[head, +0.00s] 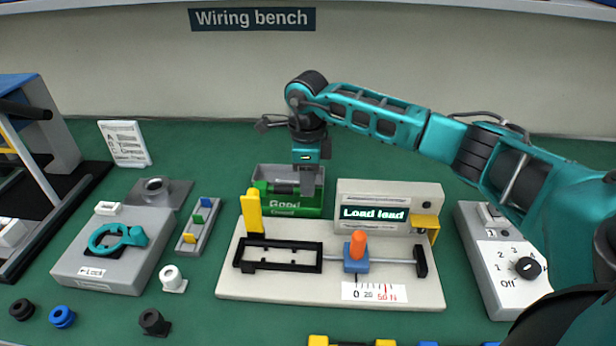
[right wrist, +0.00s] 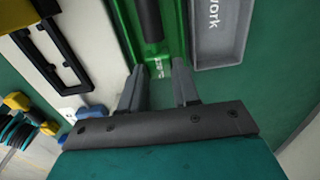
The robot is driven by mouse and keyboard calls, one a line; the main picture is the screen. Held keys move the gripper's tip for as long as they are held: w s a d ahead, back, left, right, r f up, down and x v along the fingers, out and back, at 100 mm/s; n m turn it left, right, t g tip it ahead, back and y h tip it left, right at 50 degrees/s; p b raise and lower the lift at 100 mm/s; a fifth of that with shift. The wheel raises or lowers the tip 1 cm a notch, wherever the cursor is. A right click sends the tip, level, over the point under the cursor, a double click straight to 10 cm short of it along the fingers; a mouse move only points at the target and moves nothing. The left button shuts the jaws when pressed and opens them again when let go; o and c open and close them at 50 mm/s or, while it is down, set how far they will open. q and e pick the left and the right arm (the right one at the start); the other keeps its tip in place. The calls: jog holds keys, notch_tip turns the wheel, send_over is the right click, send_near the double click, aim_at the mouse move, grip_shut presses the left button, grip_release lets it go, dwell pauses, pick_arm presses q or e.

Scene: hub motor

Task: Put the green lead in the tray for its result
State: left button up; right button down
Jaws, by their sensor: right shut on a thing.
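The green lead, with a dark round body (head: 283,188), lies across the green tray marked "Good" (head: 297,211). In the right wrist view the lead's dark body (right wrist: 149,20) extends away from my fingers over the green tray (right wrist: 177,35). My right gripper (head: 306,190) points down at the right part of this tray. In the right wrist view the right gripper (right wrist: 157,75) is shut on the lead's green end, which is hard to tell from the green tray. The tester's display (head: 374,214) reads "Load lead". My left gripper is not in view.
A grey tray marked "work" at its visible end (right wrist: 218,35) adjoins the green one. The tester base (head: 280,287) stands in front, with a yellow lever (head: 252,212) and an orange-knobbed slide (head: 357,246). A dial box (head: 502,265) stands right. Bare bench lies behind the trays.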

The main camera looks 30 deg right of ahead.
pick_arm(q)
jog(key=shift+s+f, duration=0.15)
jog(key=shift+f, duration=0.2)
pick_arm(e)
jog(key=shift+f, duration=0.35)
pick_arm(q)
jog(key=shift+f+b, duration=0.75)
jog(key=shift+b, duration=0.25)
pick_arm(e)
jog(key=shift+f, duration=1.15)
jog(key=c, duration=0.7)
grip_release()
jog(key=shift+c, duration=0.2)
jog(key=shift+r, duration=0.2)
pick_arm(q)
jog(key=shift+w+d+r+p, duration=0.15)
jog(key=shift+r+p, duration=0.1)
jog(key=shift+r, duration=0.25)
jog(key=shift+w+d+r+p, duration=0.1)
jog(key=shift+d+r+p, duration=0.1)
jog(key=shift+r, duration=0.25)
pick_arm(e)
notch_tip(320, 180, up, 13)
jog(key=shift+a+f, duration=0.15)
jog(key=shift+f, duration=0.05)
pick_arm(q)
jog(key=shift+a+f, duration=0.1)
pick_arm(e)
jog(key=shift+s, duration=0.1)
